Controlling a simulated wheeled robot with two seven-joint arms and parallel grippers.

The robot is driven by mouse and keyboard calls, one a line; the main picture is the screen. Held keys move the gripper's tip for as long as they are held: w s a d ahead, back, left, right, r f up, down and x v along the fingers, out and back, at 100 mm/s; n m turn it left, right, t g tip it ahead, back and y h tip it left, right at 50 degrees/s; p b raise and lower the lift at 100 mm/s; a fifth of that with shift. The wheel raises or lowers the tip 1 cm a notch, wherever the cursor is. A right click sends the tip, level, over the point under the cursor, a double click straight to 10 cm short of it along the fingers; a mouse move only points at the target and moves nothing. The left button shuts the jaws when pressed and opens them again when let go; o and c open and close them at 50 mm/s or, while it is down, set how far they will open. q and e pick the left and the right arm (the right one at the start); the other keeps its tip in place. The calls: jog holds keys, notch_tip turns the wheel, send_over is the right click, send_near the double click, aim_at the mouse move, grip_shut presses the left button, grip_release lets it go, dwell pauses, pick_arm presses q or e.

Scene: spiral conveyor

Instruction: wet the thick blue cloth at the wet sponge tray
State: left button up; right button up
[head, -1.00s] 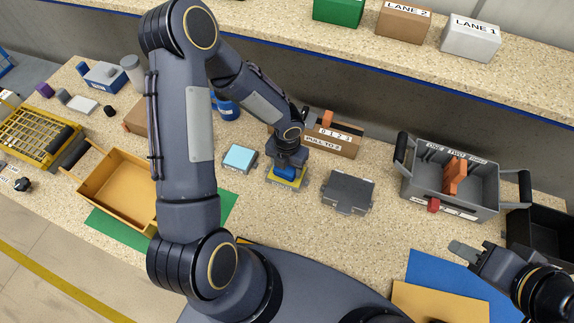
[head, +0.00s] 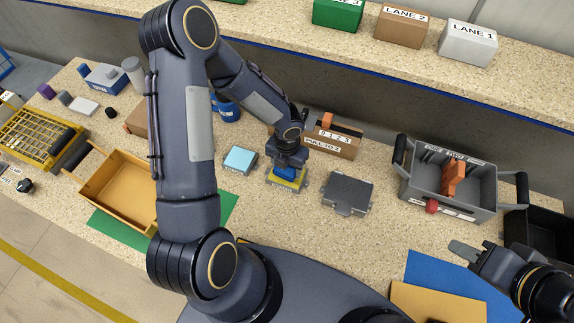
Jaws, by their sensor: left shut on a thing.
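My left gripper (head: 288,163) points down and is shut on the thick blue cloth (head: 286,173). The cloth is directly over a small grey tray with a yellow pad, the likely wet sponge tray (head: 273,185); its front label is too small to read. The cloth seems to touch the yellow pad, but the gripper hides part of the contact. A second small tray with a light blue pad (head: 240,158) stands just left. My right gripper (head: 464,250) is low at the right, away from these things; its finger gap does not show clearly.
A dark grey flat plate (head: 348,191) lies to the right of the tray. A numbered brown box (head: 333,143) stands behind. A grey handled bin (head: 480,207) is at the right and an orange-yellow tray (head: 119,190) at the left. The counter in front of the dark plate is clear.

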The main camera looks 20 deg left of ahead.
pick_arm(q)
jog(key=shift+r+p, duration=2.45)
jog(key=shift+r, duration=0.55)
jog(key=shift+f, duration=0.1)
